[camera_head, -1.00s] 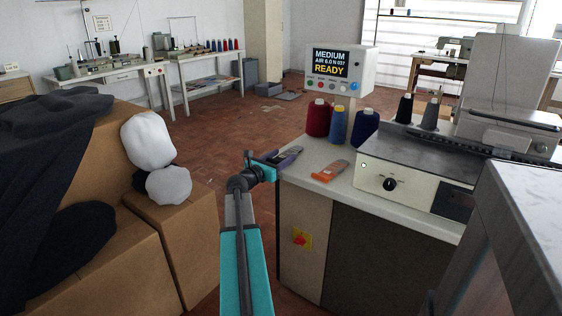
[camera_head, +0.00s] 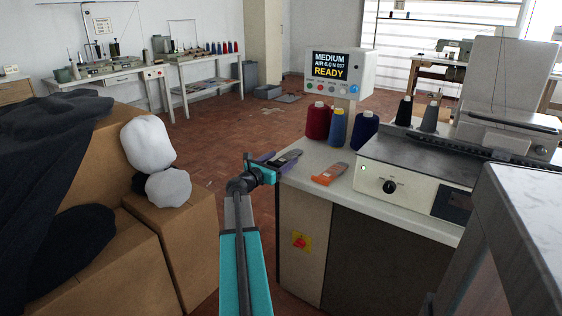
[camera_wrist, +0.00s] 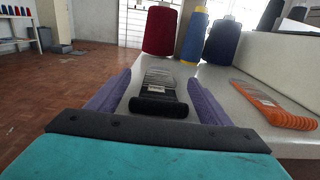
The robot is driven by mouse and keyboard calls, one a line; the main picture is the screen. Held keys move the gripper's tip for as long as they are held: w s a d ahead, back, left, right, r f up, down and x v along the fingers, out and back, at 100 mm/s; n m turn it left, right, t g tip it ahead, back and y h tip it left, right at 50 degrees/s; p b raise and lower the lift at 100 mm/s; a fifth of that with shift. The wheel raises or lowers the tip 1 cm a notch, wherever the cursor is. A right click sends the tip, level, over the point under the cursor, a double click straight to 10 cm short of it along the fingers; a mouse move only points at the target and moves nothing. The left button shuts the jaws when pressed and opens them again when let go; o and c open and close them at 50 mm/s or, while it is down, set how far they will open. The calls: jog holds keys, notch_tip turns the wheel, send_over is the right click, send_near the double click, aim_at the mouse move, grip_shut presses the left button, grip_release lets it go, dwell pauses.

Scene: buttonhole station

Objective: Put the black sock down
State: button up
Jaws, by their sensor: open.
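A flat black item with a grey, pale-marked face (camera_wrist: 160,90) lies on the white worktop; it may be the black sock, but I cannot tell for sure. It also shows in the head view (camera_head: 287,158) near the worktop's left edge. My gripper (camera_wrist: 158,88) is open. Its two purple fingers stand to either side of the item, with a visible gap on both sides. In the head view my gripper (camera_head: 277,162) is at the worktop's left edge.
An orange item of similar shape (camera_head: 330,173) lies to the right. Red (camera_head: 318,121), blue (camera_head: 337,126) and navy (camera_head: 364,130) thread cones stand behind. A cream machine (camera_head: 415,180) is further right. Boxes (camera_head: 175,240) with dark cloth (camera_head: 45,150) stand left. The floor between is clear.

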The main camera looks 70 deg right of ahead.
jog(key=p+v, duration=0.1)
jog(key=v, duration=1.1)
jog(key=shift+f, duration=0.1)
dwell(0.6)
jog(key=w+a+f+m+t+y, duration=0.1)
jog(key=w+a+f+m+y, duration=0.2)
jog(key=a+f, duration=0.75)
jog(key=w+a+f+m+t+y, duration=0.15)
jog(key=w+a+f, duration=0.5)
jog(key=f, duration=0.65)
jog(key=w+a+f+m+t+y, duration=0.1)
jog(key=w+a+f+m+y, duration=0.2)
jog(key=a+f, duration=0.85)
jog(key=s+a+f+m+g+y, duration=0.1)
jog(key=s+a+f+y, duration=0.15)
jog(key=a+f, duration=0.6)
jog(key=s+a+f+m+y, duration=0.25)
jog(key=a+f, duration=0.25)
jog(key=a, duration=0.7)
jog(key=s+a+f+m+g+y, duration=0.1)
jog(key=s+a+f+m+y, duration=0.1)
jog(key=s+a, duration=0.3)
jog(key=s+a+f+m+g+y, duration=0.1)
jog(key=s+a+f, duration=0.4)
jog(key=a, duration=0.9)
jog(key=shift+s+a+f+m+g+y, duration=0.3)
jog(key=shift+s+m+y, duration=0.2)
jog(key=shift+s+y, duration=0.4)
